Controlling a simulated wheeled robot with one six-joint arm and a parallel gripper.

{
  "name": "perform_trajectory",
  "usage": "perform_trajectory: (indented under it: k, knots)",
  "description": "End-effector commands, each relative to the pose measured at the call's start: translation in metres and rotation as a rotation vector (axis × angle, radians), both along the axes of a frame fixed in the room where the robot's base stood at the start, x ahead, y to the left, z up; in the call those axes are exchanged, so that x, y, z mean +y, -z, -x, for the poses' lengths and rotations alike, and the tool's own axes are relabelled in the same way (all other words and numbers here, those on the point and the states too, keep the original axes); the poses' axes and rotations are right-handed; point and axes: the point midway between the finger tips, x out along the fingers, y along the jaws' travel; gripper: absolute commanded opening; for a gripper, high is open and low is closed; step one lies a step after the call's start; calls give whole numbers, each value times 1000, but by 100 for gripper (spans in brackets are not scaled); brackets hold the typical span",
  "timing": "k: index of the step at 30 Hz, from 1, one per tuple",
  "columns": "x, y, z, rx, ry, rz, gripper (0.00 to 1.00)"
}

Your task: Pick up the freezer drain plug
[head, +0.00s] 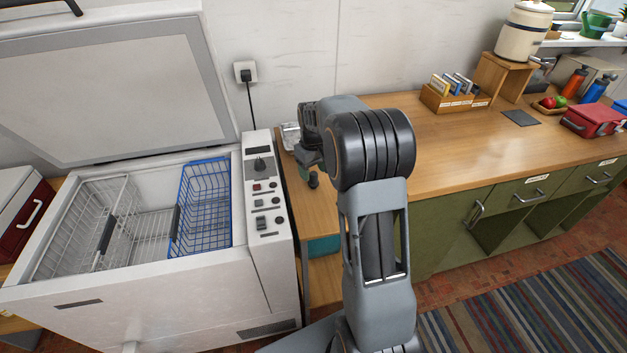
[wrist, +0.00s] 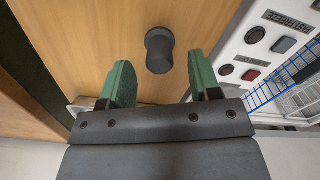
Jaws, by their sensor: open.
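The freezer drain plug (wrist: 159,50), a dark grey round knob-like piece, stands on the wooden counter in the wrist view, centred a little beyond my fingertips. My gripper (wrist: 162,80) is open, with one green finger on each side of the plug's line and nothing between them. The plug is apart from both fingers. In the head view a small dark piece (head: 313,181), which looks like the plug, shows on the narrow counter just below my gripper (head: 306,170). My arm hides part of the counter there.
The open chest freezer (head: 150,300) stands at left, its control panel (head: 262,190) beside the narrow counter. A blue wire basket (head: 205,205) hangs inside. A pale shiny dish (head: 290,136) lies behind my gripper. The long wooden counter (head: 440,150) at right has clear room.

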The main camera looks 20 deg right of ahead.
Motion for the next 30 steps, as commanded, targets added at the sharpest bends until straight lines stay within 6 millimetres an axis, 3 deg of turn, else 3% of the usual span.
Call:
perform_trajectory:
  k: [9,19,30]
  knots:
    - [0,40,1,3,0,0,57]
    - [0,45,1,1,0,-1,57]
    - [0,44,1,1,0,-1,22]
